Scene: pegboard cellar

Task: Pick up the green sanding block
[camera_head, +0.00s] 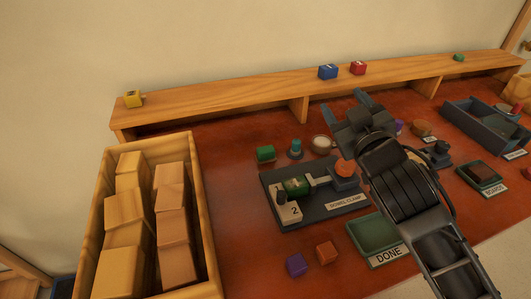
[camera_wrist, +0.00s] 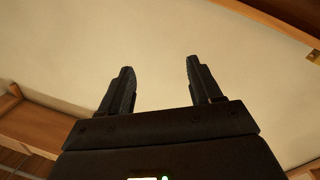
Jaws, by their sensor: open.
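Several green things show in the head view, and I cannot tell for sure which is the sanding block. A small green block (camera_head: 265,154) lies on the red-brown bench, left of a round green-topped item (camera_head: 295,148). Another green block (camera_head: 296,186) sits in the dowel clamp (camera_head: 325,211). A small green piece (camera_head: 459,58) lies on the back shelf at the far right. My gripper (camera_head: 346,103) is open and raised above the bench in front of the shelf. The wrist view shows its two fingers apart (camera_wrist: 160,64), with only plain wall between them.
A wooden crate (camera_head: 206,223) of blocks stands at the left. A green DONE tray (camera_head: 370,232) lies at front centre, beside purple (camera_head: 296,265) and orange (camera_head: 326,252) cubes. Yellow, blue (camera_head: 328,72) and red (camera_head: 358,68) blocks sit on the shelf. A dark bin (camera_head: 466,127) is at right.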

